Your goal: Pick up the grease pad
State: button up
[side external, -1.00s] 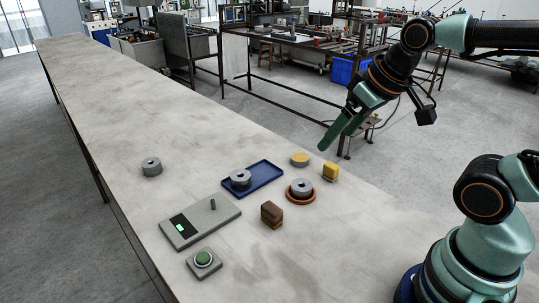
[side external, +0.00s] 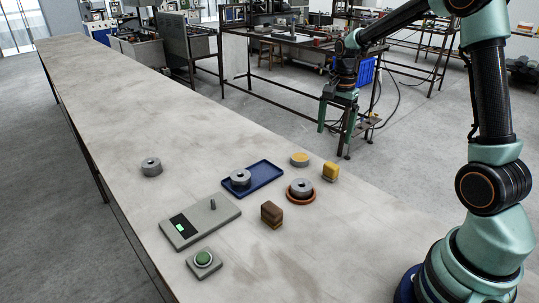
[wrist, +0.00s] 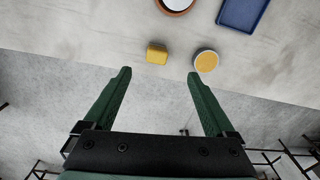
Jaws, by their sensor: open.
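No label shows which thing is the grease pad. A small yellow block (side external: 331,174) with a greyish base stands near the table's far edge. A round pale-rimmed piece with a yellow top (side external: 299,159) lies just left of it. In the wrist view the yellow block (wrist: 157,54) is ahead of the fingertips, and the round yellow piece (wrist: 206,61) is to its right. A brown block (side external: 271,214) stands nearer the side camera. My gripper (side external: 336,130) points down beyond the table's far edge. In the wrist view my gripper (wrist: 160,73) is open and empty.
A blue tray (side external: 267,173) holds a grey ring, and a reddish-brown dish (side external: 301,202) holds another. A loose grey ring (side external: 151,168), a grey device with a peg (side external: 190,232) and a green button box (side external: 204,262) are also on the table. The table's left stretch is clear.

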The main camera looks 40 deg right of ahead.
aim_at(332, 165)
jog(key=d+f, duration=0.1)
jog(key=d+f+m, duration=0.1)
jog(key=f, duration=0.1)
jog(key=shift+w+m+g, duration=0.15)
jog(key=shift+m+g, duration=0.15)
jog(key=f, duration=1.1)
jog(key=shift+a+f, duration=0.25)
jog(key=shift+f, duration=0.05)
grip_shut()
jog(key=shift+r, duration=0.1)
notch_tip(332, 165, up, 20)
